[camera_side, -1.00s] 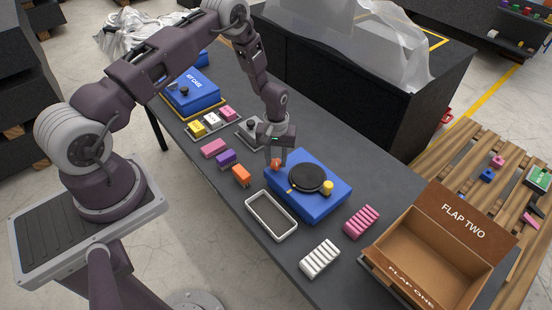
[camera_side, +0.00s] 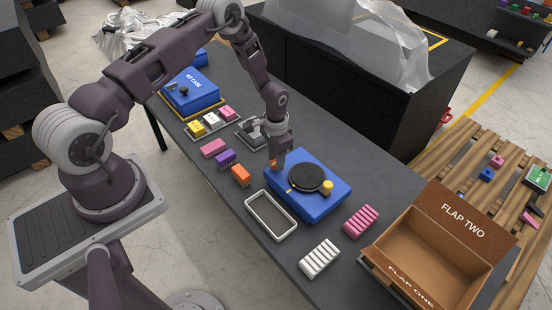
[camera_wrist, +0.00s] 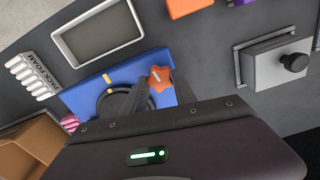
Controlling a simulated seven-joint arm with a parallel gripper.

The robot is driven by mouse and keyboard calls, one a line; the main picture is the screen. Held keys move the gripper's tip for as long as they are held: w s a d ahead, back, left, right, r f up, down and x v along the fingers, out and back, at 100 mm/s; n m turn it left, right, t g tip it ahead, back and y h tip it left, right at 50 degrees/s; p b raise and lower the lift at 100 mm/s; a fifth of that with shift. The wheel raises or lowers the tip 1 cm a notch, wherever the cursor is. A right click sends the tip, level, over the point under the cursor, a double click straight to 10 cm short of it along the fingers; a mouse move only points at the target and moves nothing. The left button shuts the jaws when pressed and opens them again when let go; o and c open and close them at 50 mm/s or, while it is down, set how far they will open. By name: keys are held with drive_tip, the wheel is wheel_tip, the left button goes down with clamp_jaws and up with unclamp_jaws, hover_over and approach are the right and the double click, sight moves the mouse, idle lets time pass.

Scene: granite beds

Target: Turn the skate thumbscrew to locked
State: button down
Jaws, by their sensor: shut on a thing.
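The skate is a blue block (camera_side: 318,212) with a round black disc (camera_side: 306,178) on top and a yellow knob (camera_side: 327,187) at one side. It also shows in the wrist view (camera_wrist: 78,102), partly hidden by my gripper. The thumbscrew is an orange lobed knob (camera_wrist: 160,78) with a pale line on its top, at the block's edge. In the side view only a bit of the orange knob (camera_side: 272,163) shows. My gripper (camera_wrist: 160,94) is shut on the thumbscrew, one dark finger on each side of it. The lower part of the knob is hidden.
An empty pale-rimmed tray (camera_side: 271,214) lies in front of the skate. Orange (camera_side: 241,176), purple (camera_side: 225,159) and pink (camera_side: 214,148) blocks lie to its left. A grey fixture with a black knob (camera_wrist: 292,62) stands close by. An open cardboard box (camera_side: 430,255) is at right.

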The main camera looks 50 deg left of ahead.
drive_tip(key=shift+m, duration=0.9)
drive_tip(key=c, duration=1)
unclamp_jaws()
wheel_tip(320, 180, up, 7)
drive_tip(key=shift+r, duration=0.1)
